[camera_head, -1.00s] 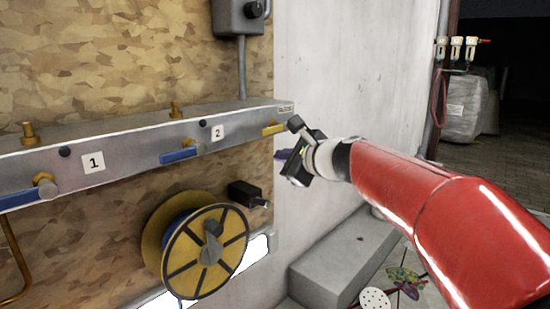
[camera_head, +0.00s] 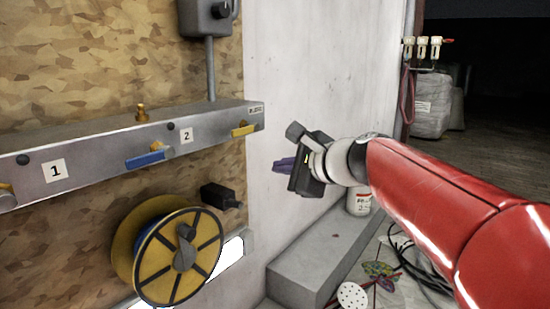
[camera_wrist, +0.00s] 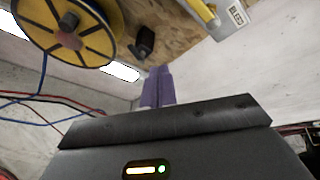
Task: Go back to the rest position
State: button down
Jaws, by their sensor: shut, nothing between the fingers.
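My gripper (camera_head: 283,165) is at the end of my red arm, in the middle of the head view. Its purple fingers point left, toward the wall, and they are together with nothing between them. In the wrist view the purple fingers (camera_wrist: 158,87) stand side by side, pointing up the picture. The gripper is in free air to the right of the metal rail (camera_head: 90,165), apart from it and from the wall.
A yellow cable reel (camera_head: 150,262) and a black fitting (camera_head: 220,196) are on the wooden board below the rail. The rail bears blue and yellow handles. A grey concrete block (camera_head: 318,255), a white bottle (camera_head: 359,202) and loose black cables (camera_head: 425,262) are low by the wall.

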jog(key=s+d+f+n+g+h, duration=0.2)
jog(key=s+d+f+n+h, duration=0.2)
jog(key=s+f, duration=0.7)
jog(key=s+d+f+n+g+h, duration=0.3)
jog(key=s+d+f+n+h, duration=0.2)
jog(key=s+d+f+n, duration=0.3)
jog(key=s+f+n, duration=0.3)
jog(key=s+n, duration=0.2)
jog(key=s, duration=0.2)
jog(key=shift+f, duration=0.25)
jog(key=shift+s, duration=0.1)
